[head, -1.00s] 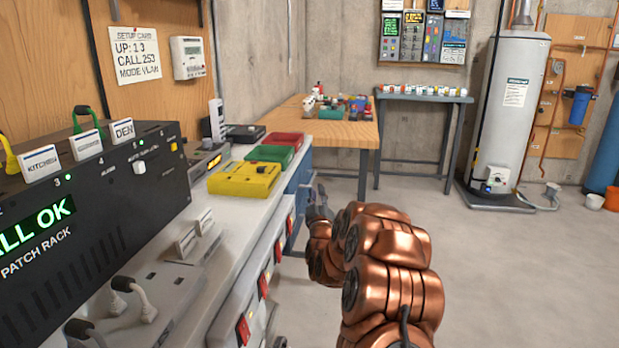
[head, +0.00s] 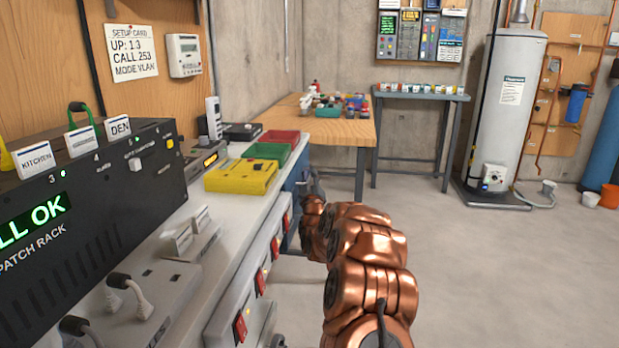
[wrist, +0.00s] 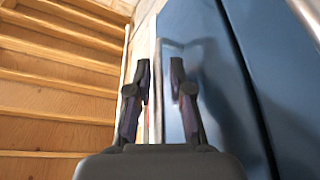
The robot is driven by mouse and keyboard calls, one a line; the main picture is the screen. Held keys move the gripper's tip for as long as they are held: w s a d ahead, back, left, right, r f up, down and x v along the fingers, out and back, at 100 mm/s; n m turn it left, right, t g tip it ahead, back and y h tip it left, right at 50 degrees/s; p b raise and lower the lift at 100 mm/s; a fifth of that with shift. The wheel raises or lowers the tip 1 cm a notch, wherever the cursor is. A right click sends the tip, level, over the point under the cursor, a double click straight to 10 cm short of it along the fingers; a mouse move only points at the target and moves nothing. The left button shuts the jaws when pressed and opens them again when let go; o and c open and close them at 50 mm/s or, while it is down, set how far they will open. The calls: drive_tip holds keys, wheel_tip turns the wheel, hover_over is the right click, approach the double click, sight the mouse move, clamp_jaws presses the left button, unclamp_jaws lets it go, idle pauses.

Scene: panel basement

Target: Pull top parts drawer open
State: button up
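The blue drawer cabinet (head: 295,186) stands under the far end of the counter in the head view, mostly hidden by the counter and my arm. In the wrist view, a blue drawer front (wrist: 215,85) fills the middle right, seen turned on its side. A thin grey bar, apparently its handle (wrist: 158,85), runs in line with the gap between my fingers. My gripper (wrist: 160,68) has its two dark fingers apart, with a narrow gap between them. I cannot tell whether they touch the bar. My gripper (head: 315,185) also shows small beside the cabinet in the head view.
A second metal bar (wrist: 308,14) shows at the wrist view's upper right. Yellow (head: 241,177), green (head: 268,153) and red (head: 281,137) cases lie on the counter. A wooden table (head: 345,132) stands beyond.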

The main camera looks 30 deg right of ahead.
drive_tip(key=shift+c, duration=0.3)
clamp_jaws()
idle(0.3)
